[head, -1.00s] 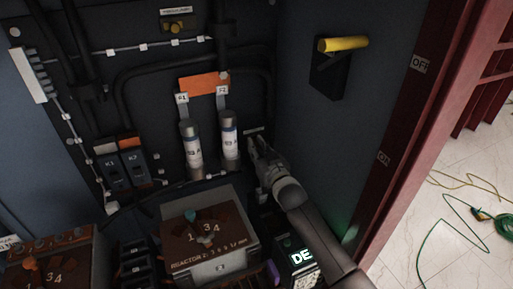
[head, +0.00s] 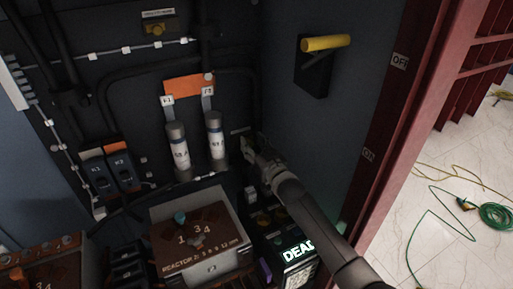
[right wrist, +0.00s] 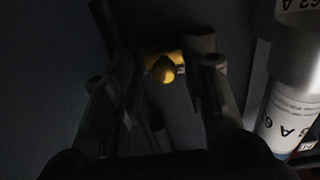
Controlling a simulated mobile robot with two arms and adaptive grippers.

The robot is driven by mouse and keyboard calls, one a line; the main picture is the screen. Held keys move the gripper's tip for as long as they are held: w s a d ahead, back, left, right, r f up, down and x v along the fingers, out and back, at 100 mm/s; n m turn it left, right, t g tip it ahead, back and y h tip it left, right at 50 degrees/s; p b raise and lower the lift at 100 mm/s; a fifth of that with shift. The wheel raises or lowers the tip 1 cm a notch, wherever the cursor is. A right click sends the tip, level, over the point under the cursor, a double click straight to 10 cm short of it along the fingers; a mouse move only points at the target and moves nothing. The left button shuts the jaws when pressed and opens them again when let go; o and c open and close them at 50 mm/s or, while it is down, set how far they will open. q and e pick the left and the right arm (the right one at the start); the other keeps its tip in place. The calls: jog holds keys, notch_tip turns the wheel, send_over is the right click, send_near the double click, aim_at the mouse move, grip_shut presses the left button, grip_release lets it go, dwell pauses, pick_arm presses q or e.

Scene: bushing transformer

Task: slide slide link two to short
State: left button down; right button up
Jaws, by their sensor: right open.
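My right gripper (head: 252,150) reaches toward the dark back panel, just right of the right fuse. In the right wrist view the gripper (right wrist: 166,66) is open. A yellow rounded knob (right wrist: 164,69) on a yellow plate shows between its fingertips, with gaps visible on both sides. In the head view my gripper hides this knob. A small label (head: 240,131) sits just above the gripper; its text is too small to read. A similar brass knob on a plate (head: 158,29) sits high on the panel. I cannot read which link either one is. My left gripper is not in view.
Two white fuses (head: 178,150) (head: 216,138) stand left of my gripper; one shows close at the right of the wrist view (right wrist: 292,105). A reactor box (head: 205,235) and a lit display (head: 298,250) lie below. A yellow-handled lever (head: 326,43) is on the right wall.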

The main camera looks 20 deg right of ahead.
jog(key=s+d, duration=0.2)
jog(key=s, duration=0.9)
jog(key=shift+s+d, duration=0.2)
jog(key=shift+s, duration=0.2)
